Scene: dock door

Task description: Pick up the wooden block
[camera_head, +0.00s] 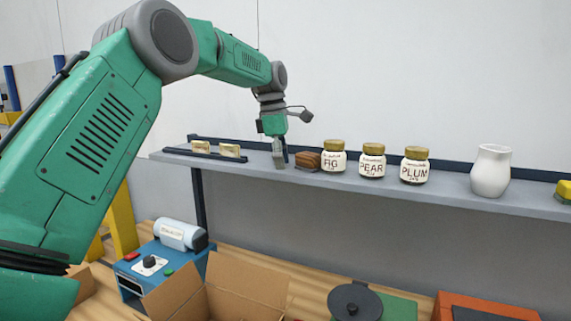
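My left gripper (280,160) points down at the grey shelf, its fingertips close to the shelf top. It is seen side-on and small, so its opening does not show clearly. A dark brown, wood-coloured piece (308,160) lies on the shelf just right of the fingertips, beside the fig jar (333,158). Two small pale tan blocks (200,147) (229,150) sit at the left of the shelf behind a low dark rail. I cannot tell for certain which of these is the wooden block. My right gripper is out of view.
The shelf (430,191) also carries a pear jar (372,161), a plum jar (414,167), a white jug (491,171) and a yellow item (565,188). Below are an open cardboard box (180,291), a blue device (150,268) and a black round lid (354,301). Shelf room is free between plum jar and jug.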

